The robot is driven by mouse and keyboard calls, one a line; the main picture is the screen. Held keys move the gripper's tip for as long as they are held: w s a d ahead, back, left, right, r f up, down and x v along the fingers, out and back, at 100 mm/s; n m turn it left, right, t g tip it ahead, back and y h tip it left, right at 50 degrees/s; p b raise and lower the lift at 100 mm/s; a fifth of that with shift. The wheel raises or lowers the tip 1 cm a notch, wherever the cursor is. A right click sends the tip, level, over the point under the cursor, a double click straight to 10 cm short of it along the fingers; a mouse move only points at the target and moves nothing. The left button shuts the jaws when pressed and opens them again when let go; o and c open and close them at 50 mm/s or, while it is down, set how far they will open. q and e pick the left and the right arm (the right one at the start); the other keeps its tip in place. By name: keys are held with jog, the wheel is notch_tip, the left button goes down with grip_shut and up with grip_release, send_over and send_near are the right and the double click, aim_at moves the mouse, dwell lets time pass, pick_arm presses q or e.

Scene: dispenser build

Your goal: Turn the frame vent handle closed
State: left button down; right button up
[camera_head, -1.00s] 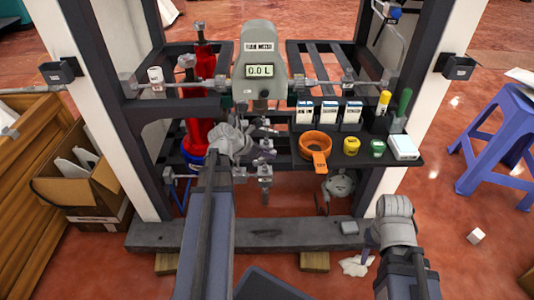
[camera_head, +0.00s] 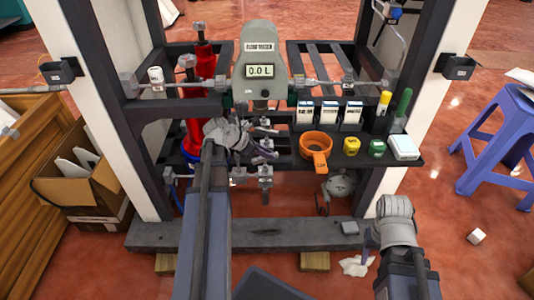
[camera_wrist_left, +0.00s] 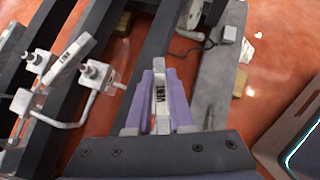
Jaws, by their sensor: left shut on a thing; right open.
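The vent handle (camera_wrist_left: 161,92) is a light grey bar with a VENT label, seen in the left wrist view. My left gripper (camera_wrist_left: 162,100) has its two purple fingers shut on the handle, one on each side. In the head view my left gripper (camera_head: 264,155) is below the grey flow meter, at the middle of the dark frame; it largely hides the handle there. My right gripper (camera_head: 368,240) is open and apart from the frame, at the lower right. Its fingers are small and partly hidden by the wrist.
The flow meter (camera_head: 260,68) reads 0.0 L. An orange ring (camera_head: 316,144), small yellow and green pots and white boxes stand on the shelf to the right. Red cylinders (camera_head: 197,135) stand left of the gripper. A dark beam (camera_head: 290,234) crosses low in front.

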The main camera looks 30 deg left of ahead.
pick_arm(q)
jog(key=c, duration=0.8)
grip_release()
